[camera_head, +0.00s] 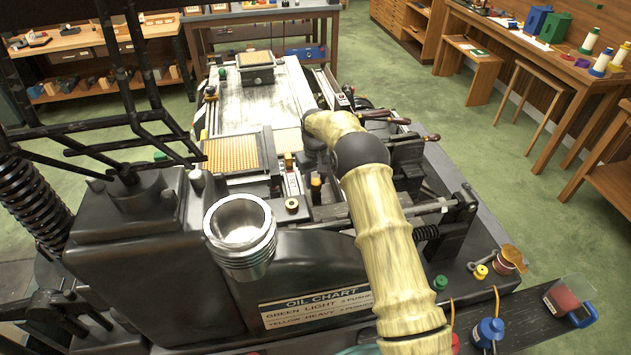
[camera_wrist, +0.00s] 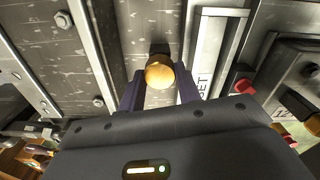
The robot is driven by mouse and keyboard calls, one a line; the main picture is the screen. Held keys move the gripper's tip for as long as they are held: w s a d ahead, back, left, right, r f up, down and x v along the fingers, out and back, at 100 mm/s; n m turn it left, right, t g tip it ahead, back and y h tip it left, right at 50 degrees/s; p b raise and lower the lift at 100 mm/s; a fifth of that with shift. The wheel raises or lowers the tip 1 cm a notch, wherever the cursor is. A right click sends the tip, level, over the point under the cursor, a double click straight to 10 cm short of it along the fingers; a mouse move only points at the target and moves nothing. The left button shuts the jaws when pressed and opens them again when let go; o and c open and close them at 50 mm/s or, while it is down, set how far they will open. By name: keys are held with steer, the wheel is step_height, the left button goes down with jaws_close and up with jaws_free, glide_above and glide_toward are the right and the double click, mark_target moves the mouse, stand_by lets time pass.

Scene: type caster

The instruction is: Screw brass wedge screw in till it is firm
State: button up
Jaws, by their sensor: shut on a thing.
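The brass wedge screw (camera_wrist: 159,73) shows in the wrist view as a round brass head on a dark stem, between my two dark fingers. My gripper (camera_wrist: 160,82) is shut on it, one finger on each side. The screw stands at the grey metal bed of the machine; how deep it sits cannot be told. In the head view my pale arm reaches over the machine, and the arm hides the fingertips and the held screw.
In the wrist view, metal bars flank the fingers and a red knob (camera_wrist: 243,86) stands at right. In the head view, a metal cup (camera_head: 240,235) and a dark spring (camera_head: 427,232) stand on the machine. A spool (camera_head: 508,258) and a blue bottle (camera_head: 488,331) sit at front right.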

mark_target(316, 181)
steer(key=m, duration=0.4)
steer(key=shift+r+m+b, duration=0.1)
steer(key=shift+m+b, duration=0.2)
steer(key=m, duration=0.4)
steer(key=shift+m, duration=0.4)
steer(key=shift+w, duration=0.1)
steer(key=o, duration=1)
steer(key=shift+c, duration=0.2)
step_height(316, 181, up, 17)
steer(key=b, duration=0.1)
steer(key=shift+r, duration=0.2)
